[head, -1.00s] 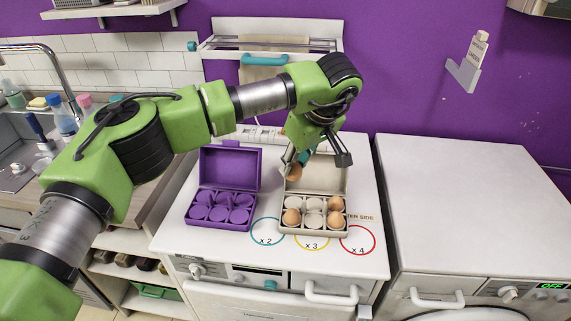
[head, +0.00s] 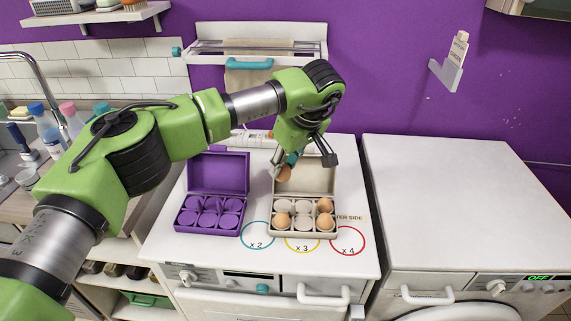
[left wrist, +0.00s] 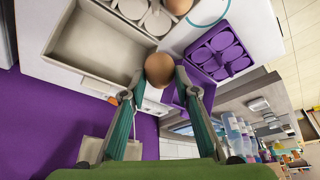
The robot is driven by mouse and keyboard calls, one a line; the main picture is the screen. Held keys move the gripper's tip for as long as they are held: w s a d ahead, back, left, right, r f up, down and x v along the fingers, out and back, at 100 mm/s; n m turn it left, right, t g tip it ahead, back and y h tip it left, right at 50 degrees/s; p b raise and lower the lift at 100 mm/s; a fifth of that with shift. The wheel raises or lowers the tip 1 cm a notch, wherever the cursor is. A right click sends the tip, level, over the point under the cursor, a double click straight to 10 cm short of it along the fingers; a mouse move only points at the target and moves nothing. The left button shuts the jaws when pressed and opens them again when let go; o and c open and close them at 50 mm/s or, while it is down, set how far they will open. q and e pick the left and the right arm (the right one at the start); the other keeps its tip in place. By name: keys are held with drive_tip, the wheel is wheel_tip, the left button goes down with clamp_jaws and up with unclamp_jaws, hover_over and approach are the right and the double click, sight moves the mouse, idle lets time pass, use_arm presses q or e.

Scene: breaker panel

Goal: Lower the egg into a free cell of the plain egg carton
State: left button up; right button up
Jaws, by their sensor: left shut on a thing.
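My left gripper (head: 284,163) is shut on a brown egg (head: 284,173). It holds the egg above the plain egg carton, near the left part of its raised lid. The egg (left wrist: 159,70) sits between the fingertips in the left wrist view. The plain beige carton (head: 303,235) is open. It holds brown eggs at front left (head: 282,221), back right (head: 324,205) and front right (head: 325,221). The back left, back middle and front middle cells look empty. The carton's lid (left wrist: 95,45) shows in the left wrist view. My right gripper is not in view.
An open purple carton (head: 209,232) stands left of the plain one, its cells apparently empty. Both stand on a white appliance top with coloured circles (head: 258,235) in front. A rail with a towel (head: 250,75) is behind on the wall. The white top (head: 450,200) at right is clear.

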use_arm(q)
drive_tip(key=shift+f, duration=0.1)
idle(0.3)
wheel_tip(320, 180, down, 6)
drive_tip(key=b, duration=0.4)
drive_tip(key=shift+f, duration=0.2)
idle(0.5)
drive_tip(key=shift+f+b, duration=1.45)
drive_tip(key=shift+f, duration=0.95)
idle(1.4)
drive_tip(key=o, duration=1.2)
